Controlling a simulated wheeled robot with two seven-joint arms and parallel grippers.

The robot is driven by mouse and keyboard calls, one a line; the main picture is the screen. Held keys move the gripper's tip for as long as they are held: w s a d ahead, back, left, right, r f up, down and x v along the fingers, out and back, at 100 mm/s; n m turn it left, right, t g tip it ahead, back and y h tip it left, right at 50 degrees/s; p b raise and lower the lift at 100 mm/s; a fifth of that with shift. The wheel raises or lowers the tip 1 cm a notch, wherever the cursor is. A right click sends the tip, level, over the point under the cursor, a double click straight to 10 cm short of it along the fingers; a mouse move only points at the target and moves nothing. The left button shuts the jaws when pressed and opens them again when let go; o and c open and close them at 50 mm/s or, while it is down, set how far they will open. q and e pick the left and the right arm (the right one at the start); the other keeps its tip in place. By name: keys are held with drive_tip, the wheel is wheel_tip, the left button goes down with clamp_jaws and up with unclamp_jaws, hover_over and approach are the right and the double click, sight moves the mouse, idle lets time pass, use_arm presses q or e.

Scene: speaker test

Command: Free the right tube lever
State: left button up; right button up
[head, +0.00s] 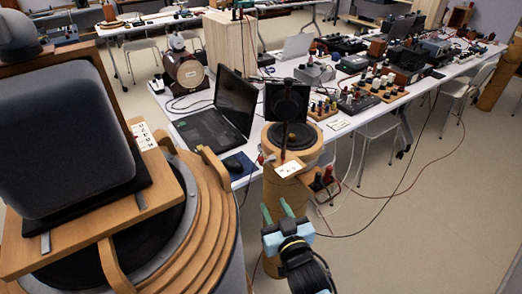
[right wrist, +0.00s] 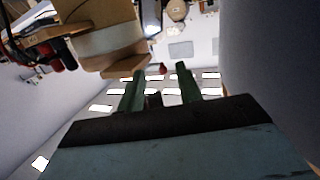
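The right tube (head: 283,195) is a wooden cylinder with a round black speaker cone in its top, a dark square panel (head: 286,102) upright behind it and a white label at its front. A thin dark upright bar (head: 284,145) crosses the cone; I cannot tell surely if this is the lever. My right gripper (head: 276,211) has green fingers, apart and empty, just in front of and below the tube's rim. In the right wrist view the open fingers (right wrist: 160,72) are below the wooden tube (right wrist: 105,45), with a small red tip between them. My left gripper is not in view.
A large wooden speaker tube (head: 205,235) with a grey padded box (head: 65,140) fills the left. Behind the right tube, a white table holds a laptop (head: 215,120) and electronics. Red and black terminals (head: 322,180) stick out at the tube's right. Cables trail over open floor at right.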

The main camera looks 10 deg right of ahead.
drive_tip(key=t, duration=0.1)
approach(262, 160)
drive_tip(key=s, duration=0.2)
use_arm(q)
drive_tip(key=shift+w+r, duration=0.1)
use_arm(e)
drive_tip(key=w, duration=0.8)
drive_tip(key=w+a, duration=0.1)
drive_tip(key=w, duration=0.4)
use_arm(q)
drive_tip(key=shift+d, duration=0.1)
use_arm(e)
clamp_jaws()
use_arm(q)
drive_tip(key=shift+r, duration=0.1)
